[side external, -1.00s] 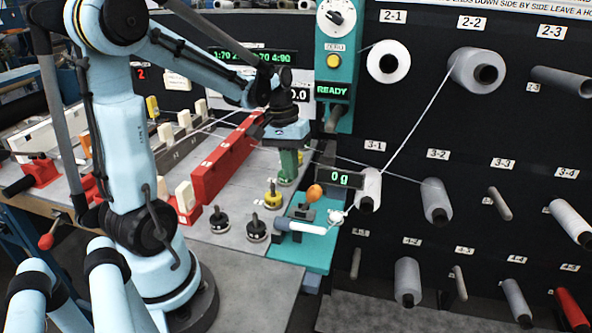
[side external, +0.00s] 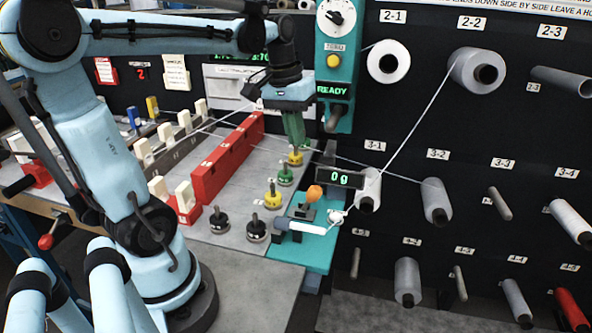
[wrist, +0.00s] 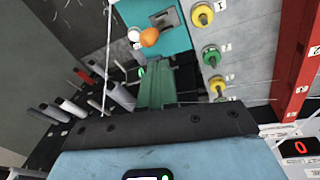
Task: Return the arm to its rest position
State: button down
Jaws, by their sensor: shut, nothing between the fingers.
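My gripper (side external: 295,138) hangs pointing down from the raised arm, in front of the teal READY panel (side external: 337,65). Its green fingers are together with nothing between them. They are above the far end of the row of yellow and green knobs (side external: 286,174); in the side view the tips come close to the far yellow knob (side external: 295,156), and I cannot tell the exact gap. In the wrist view the shut fingers of my gripper (wrist: 157,82) point toward the bench, beside the green knob (wrist: 211,55) and the orange knob (wrist: 149,37).
A teal scale plate (side external: 312,250) with a 0 g display (side external: 339,178) stands right of the knobs. A red block row (side external: 228,158) lies left. Thread runs from a spool (side external: 476,70) down to the plate. The black peg wall (side external: 420,120) holds several spools at right.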

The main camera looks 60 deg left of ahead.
jog(key=s+d+f+m+t, duration=0.1)
jog(key=d+f+m+t, duration=0.1)
jog(key=d, duration=0.4)
jog(key=s+d+f+m+t+y, duration=0.1)
jog(key=d+f+m+t, duration=0.1)
jog(key=d, duration=0.4)
jog(key=shift+f+m+t, duration=0.35)
jog(key=shift+m+t, duration=0.45)
jog(key=shift+m, duration=0.3)
